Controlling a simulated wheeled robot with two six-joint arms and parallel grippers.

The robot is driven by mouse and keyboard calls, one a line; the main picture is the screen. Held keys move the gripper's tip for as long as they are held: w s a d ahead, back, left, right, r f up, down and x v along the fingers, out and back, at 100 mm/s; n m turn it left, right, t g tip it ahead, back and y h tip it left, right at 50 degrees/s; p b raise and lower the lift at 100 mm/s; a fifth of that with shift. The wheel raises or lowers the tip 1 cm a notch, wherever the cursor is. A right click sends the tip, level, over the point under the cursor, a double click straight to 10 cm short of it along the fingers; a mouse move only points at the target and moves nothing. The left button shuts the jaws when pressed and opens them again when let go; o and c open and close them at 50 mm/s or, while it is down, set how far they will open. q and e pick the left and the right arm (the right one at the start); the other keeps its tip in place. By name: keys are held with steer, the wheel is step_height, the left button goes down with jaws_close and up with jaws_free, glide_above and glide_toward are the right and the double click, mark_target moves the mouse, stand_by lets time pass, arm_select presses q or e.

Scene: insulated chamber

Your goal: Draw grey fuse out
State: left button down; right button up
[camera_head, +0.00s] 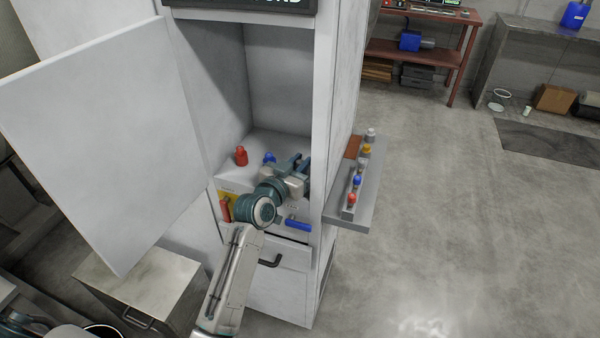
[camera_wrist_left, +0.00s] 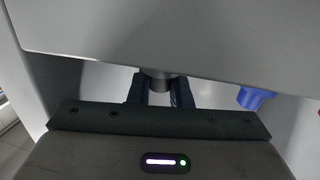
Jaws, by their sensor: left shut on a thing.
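My left gripper (camera_head: 298,165) reaches into the open white cabinet (camera_head: 278,80), low in its compartment. In the left wrist view the gripper (camera_wrist_left: 158,94) is shut on a dark grey cylindrical piece, the grey fuse (camera_wrist_left: 156,82). Only a short part of the fuse shows below a large pale surface; the head view hides it behind the gripper. A red fuse (camera_head: 241,156) stands to the left of the gripper. A blue fuse (camera_head: 269,158) is just behind the gripper, and a blue piece (camera_wrist_left: 252,97) shows at the right in the wrist view. My right gripper is not in view.
The cabinet door (camera_head: 110,140) stands open at the left. A side shelf (camera_head: 362,205) at the right holds several coloured fuses in a row. A red handle (camera_head: 226,208) and a blue handle (camera_head: 298,225) are on the cabinet's front.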

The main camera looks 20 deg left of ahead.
mark_target(300, 161)
arm_select(q)
steer(key=shift+r, duration=0.3)
stand_by(0.6)
steer(key=shift+r+p, duration=2.4)
steer(key=shift+r, duration=0.2)
steer(key=shift+f, duration=0.1)
